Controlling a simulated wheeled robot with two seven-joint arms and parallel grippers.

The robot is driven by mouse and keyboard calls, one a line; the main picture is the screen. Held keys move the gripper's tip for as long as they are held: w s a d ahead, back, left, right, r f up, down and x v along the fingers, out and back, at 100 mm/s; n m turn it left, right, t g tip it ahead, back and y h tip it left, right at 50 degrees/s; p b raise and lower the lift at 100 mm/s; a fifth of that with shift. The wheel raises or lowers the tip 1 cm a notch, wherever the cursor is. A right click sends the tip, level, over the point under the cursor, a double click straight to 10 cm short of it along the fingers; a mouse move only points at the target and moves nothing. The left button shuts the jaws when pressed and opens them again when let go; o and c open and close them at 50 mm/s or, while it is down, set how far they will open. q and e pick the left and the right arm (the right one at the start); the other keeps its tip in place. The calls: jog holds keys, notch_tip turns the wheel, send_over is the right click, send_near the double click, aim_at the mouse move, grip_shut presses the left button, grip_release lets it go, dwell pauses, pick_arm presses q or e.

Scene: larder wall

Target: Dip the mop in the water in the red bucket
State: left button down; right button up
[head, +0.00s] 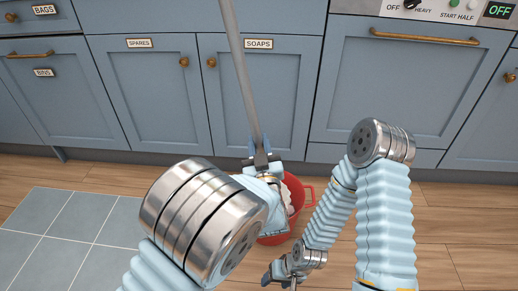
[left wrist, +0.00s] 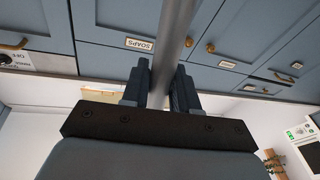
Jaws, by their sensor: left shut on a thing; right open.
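The mop's grey handle (head: 240,75) rises upright, slightly tilted, in front of the cupboards. My left gripper (head: 261,155) is shut on it above the bucket. In the left wrist view, the handle (left wrist: 177,45) passes between the two dark fingers of my left gripper (left wrist: 160,88). The red bucket (head: 300,215) stands on the floor, mostly hidden behind my left arm and gripper. A pale patch shows inside its rim; I cannot tell whether it is the mop head or water. My right gripper (head: 281,274) is open and empty, low in front of the bucket.
Blue-grey cupboards line the back, with doors labelled SPARES (head: 150,95) and SOAPS (head: 262,95). An appliance front with a brass handle (head: 425,37) is at the right. Grey tiles (head: 75,235) lie at the left; the wooden floor (head: 450,215) at the right is clear.

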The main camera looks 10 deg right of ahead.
aim_at(251, 112)
pick_arm(q)
notch_tip(251, 112, up, 17)
jog(key=p, duration=0.9)
dwell(0.6)
